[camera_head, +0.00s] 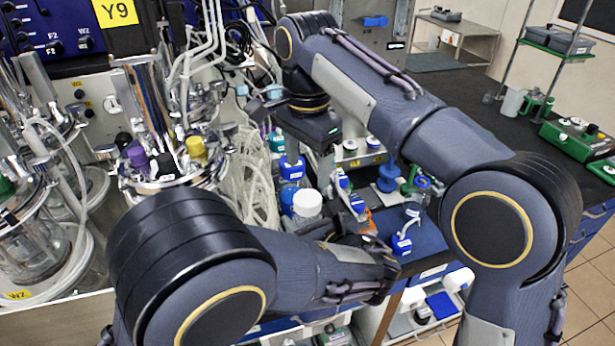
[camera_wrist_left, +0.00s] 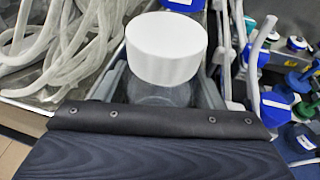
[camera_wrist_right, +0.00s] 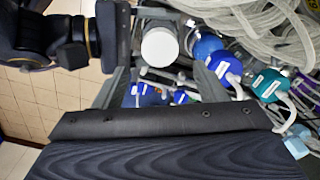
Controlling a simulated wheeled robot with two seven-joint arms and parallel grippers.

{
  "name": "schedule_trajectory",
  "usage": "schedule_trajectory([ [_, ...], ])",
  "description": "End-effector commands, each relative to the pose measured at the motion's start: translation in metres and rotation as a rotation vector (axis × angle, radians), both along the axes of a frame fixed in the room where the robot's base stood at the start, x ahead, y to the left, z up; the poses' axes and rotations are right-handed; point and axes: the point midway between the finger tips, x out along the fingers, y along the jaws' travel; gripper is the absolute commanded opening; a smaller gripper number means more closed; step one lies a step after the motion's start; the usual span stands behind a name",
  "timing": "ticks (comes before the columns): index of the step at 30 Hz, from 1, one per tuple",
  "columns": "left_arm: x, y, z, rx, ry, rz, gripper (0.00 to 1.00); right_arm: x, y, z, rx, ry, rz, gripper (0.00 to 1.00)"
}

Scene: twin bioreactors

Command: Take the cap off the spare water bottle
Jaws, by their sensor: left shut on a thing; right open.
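The spare water bottle is a clear bottle (camera_wrist_left: 160,94) with a wide white cap (camera_wrist_left: 166,47) on top. The cap also shows in the head view (camera_head: 307,203) and, from above, in the right wrist view (camera_wrist_right: 160,47). My left gripper (camera_head: 312,222) is shut on the bottle below the cap, with a finger on either side in the left wrist view. My right gripper (camera_wrist_right: 162,82) is open and empty, above the bottle. The cap appears ahead between its fingers and apart from them. Its fingertips are hard to make out in the head view.
Blue-capped and teal-capped bottles (camera_wrist_right: 225,68) stand close beside the white cap. Loose clear tubing (camera_head: 255,180) hangs to the left, by the glass reactor vessels (camera_head: 170,170). Blue and green fittings (camera_head: 388,178) crowd the right. The dark bench (camera_head: 470,110) beyond has bare room.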

Motion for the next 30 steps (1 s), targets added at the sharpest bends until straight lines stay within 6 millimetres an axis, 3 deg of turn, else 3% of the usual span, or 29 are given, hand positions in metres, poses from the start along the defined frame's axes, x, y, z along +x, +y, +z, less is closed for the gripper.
schedule_trajectory([
  [9,0.000,0.000,0.000,0.001,0.000,0.000,0.00,0.000,0.000,0.000,-0.001,-0.002,-0.781,0.65],
  [15,0.000,0.000,0.000,0.001,0.000,-0.001,0.00,0.000,0.000,0.000,-0.001,-0.001,-1.088,0.65],
  [22,0.000,0.000,0.000,0.001,0.000,-0.001,0.00,0.000,0.000,-0.009,-0.003,-0.001,-1.188,0.65],
  [30,0.000,0.000,0.000,0.001,0.000,0.000,0.00,-0.001,0.000,-0.049,-0.003,0.001,-1.186,0.65],
])
